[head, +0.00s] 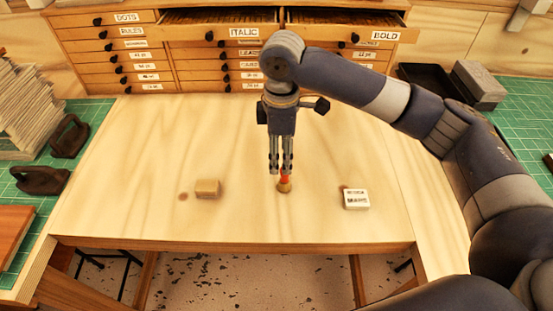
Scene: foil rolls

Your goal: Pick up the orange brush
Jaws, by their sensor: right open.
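The orange brush (285,184) stands on the wooden table (130,215) near its front middle. Its orange part rises from a tan base, and its upper part is partly hidden by my right gripper. My right gripper (281,170) points straight down directly over the brush, its fingers open and its tips around or just in front of the orange part. I cannot tell whether the fingers touch it. My left gripper is not in view.
A small wooden block (208,189) lies left of the brush and a white lettered block (356,199) lies right. A labelled drawer cabinet (148,57) stands behind, two top drawers pulled out. Paper stacks (28,110) and dark metal tools (69,137) stand left; a dark tray (430,80) stands right.

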